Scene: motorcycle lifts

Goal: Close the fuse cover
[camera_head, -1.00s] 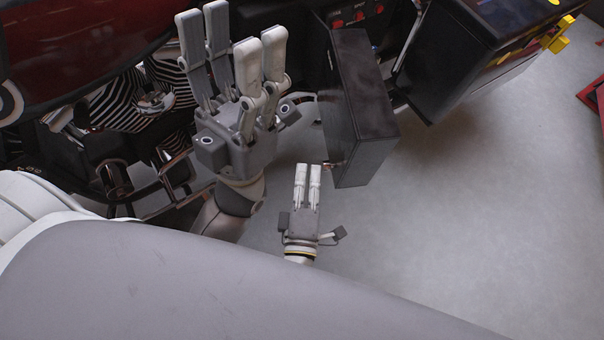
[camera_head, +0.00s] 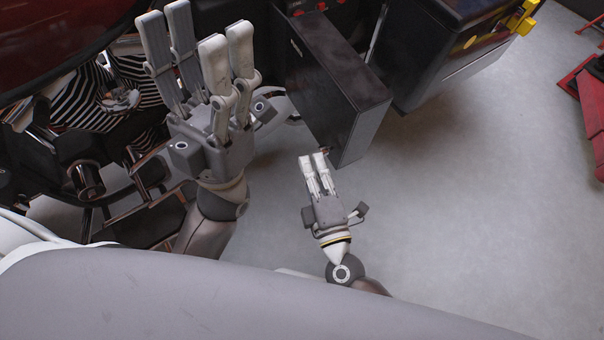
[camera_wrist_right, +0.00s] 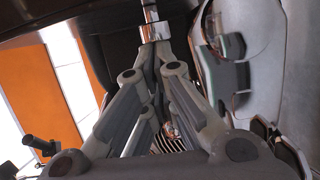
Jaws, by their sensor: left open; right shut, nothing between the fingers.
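The fuse cover (camera_head: 340,85) is a dark, glossy box-shaped lid. It stands swung open in the upper middle of the head view, with red fuse parts (camera_head: 309,6) partly visible behind its top edge. My right gripper (camera_head: 313,158) is shut and empty near the cover's lower left corner; I cannot tell whether it touches. Its fingers also show in the right wrist view (camera_wrist_right: 152,60), close to a dark surface. My left gripper (camera_head: 197,35) is open and empty, to the left of the cover, in front of the motorcycle.
A red motorcycle (camera_head: 50,35) with striped and metal parts fills the upper left. A black cabinet (camera_head: 430,60) with yellow parts stands right of the cover. Red lift equipment (camera_head: 590,110) is at the far right. The grey floor (camera_head: 470,200) between is clear.

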